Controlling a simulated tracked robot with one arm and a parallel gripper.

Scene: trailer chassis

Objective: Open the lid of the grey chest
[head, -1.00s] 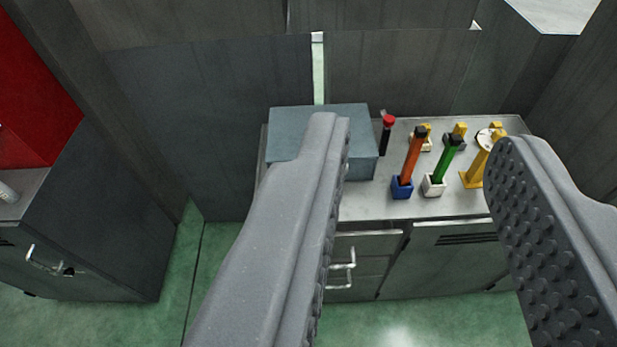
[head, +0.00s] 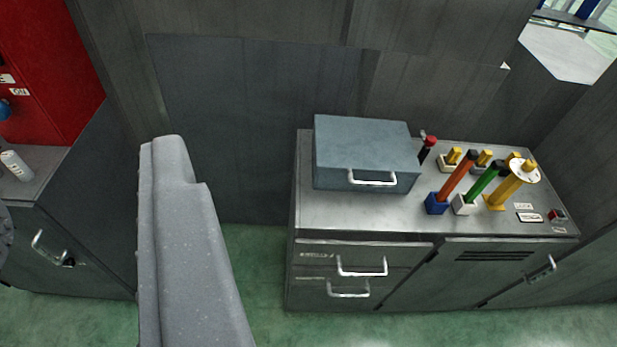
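The grey chest (head: 362,142) is a blue-grey box on the left part of a metal cabinet top. Its lid looks shut, and a white bar handle (head: 372,182) is on its front face. My gripper (head: 75,190) is left of the chest in the picture, well apart from it. One finger stands large in the left-centre foreground, and only a sliver of the other shows at the left edge. The fingers are wide apart with nothing seen between them. Most of the left finger is out of frame.
The metal cabinet (head: 318,215) has drawers with bar handles. Right of the chest stand a red-topped item (head: 428,143), an orange-handled tool (head: 458,178), a green-handled one (head: 483,187) and a yellow stand (head: 508,190). Another cabinet (head: 75,215) is at left. Green floor lies between.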

